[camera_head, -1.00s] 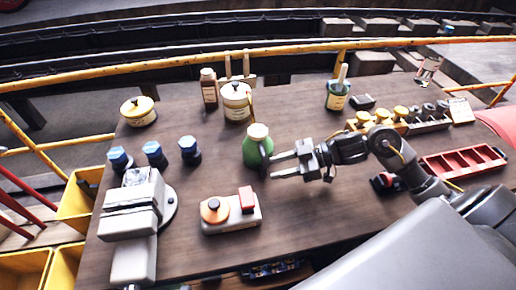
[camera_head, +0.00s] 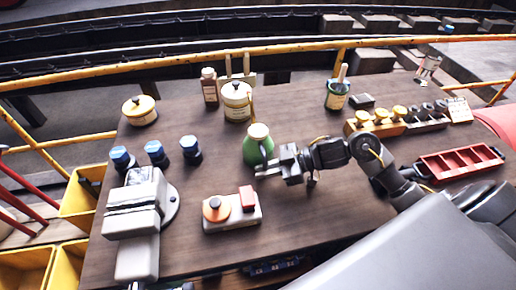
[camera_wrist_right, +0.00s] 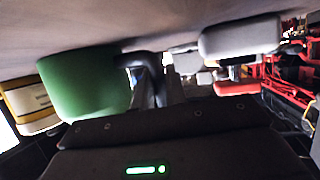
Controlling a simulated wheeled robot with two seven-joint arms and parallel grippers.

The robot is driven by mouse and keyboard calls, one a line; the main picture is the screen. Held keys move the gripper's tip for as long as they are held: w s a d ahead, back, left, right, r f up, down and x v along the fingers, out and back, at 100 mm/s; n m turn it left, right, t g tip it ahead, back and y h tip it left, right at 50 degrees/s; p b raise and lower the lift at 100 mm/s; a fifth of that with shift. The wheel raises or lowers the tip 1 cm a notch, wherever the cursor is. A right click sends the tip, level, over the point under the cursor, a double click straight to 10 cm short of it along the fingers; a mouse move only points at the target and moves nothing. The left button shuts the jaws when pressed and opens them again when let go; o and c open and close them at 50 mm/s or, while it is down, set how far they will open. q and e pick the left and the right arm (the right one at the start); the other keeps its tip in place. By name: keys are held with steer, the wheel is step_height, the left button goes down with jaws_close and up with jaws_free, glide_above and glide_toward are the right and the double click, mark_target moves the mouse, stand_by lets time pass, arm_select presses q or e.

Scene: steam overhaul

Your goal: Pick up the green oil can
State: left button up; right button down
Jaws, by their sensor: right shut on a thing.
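The green oil can (camera_head: 257,150) has a pale cream top and stands upright near the middle of the brown workbench. In the right wrist view, its green body (camera_wrist_right: 85,88) is at the left, with its dark handle (camera_wrist_right: 140,60) reaching toward the fingers. My right gripper (camera_head: 268,169) comes in from the right. It is shut on the oil can's handle, and the fingers partly hide the can's lower right side. The fingers also show in the right wrist view (camera_wrist_right: 160,88). My left gripper is not in view.
A white block with an orange knob and red part (camera_head: 231,211) lies in front of the can. Blue-capped pieces (camera_head: 156,153) and a grey vise (camera_head: 133,218) are left. Cream tins (camera_head: 237,104) stand behind. A red tray (camera_head: 462,164) is right.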

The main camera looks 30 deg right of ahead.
mark_target(266, 163)
steer(key=shift+r, duration=0.15)
steer(key=shift+r, duration=0.2)
step_height(266, 163, up, 2)
steer(key=shift+r+b, duration=0.2)
steer(key=shift+b, duration=0.1)
steer(key=s+a+r+p, duration=0.2)
steer(key=s+r+p, duration=0.8)
steer(key=s, duration=0.3)
steer(key=shift+s+a, duration=0.3)
steer(key=shift+s, duration=0.05)
